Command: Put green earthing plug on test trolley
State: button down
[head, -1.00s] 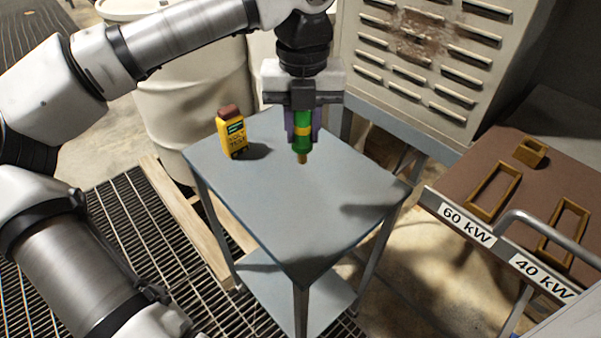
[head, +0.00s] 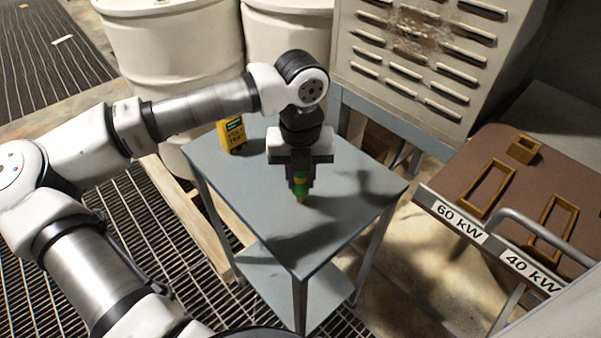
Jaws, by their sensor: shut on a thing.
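The green earthing plug (head: 302,188) has a yellow band and a brass-coloured tip pointing down. My gripper (head: 301,180) is shut on it and holds it upright over the middle of the grey test trolley's top (head: 325,225). The tip is close to the trolley top; I cannot tell whether it touches. The upper part of the plug is hidden between the fingers.
A yellow tester (head: 232,136) stands at the trolley's back left, partly behind my arm. A brown bench (head: 455,180) with wooden frames and labels "60 kW" and "40 kW" is at right. White drums (head: 165,50) and a louvred cabinet (head: 420,60) stand behind. The trolley's front is clear.

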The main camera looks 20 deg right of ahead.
jog(key=shift+f, duration=0.2)
jog(key=c, duration=1.2)
grip_release()
jog(key=shift+r, duration=0.1)
notch_tip(320, 180, up, 12)
jog(key=shift+r+b, duration=0.15)
jog(key=shift+b, duration=0.55)
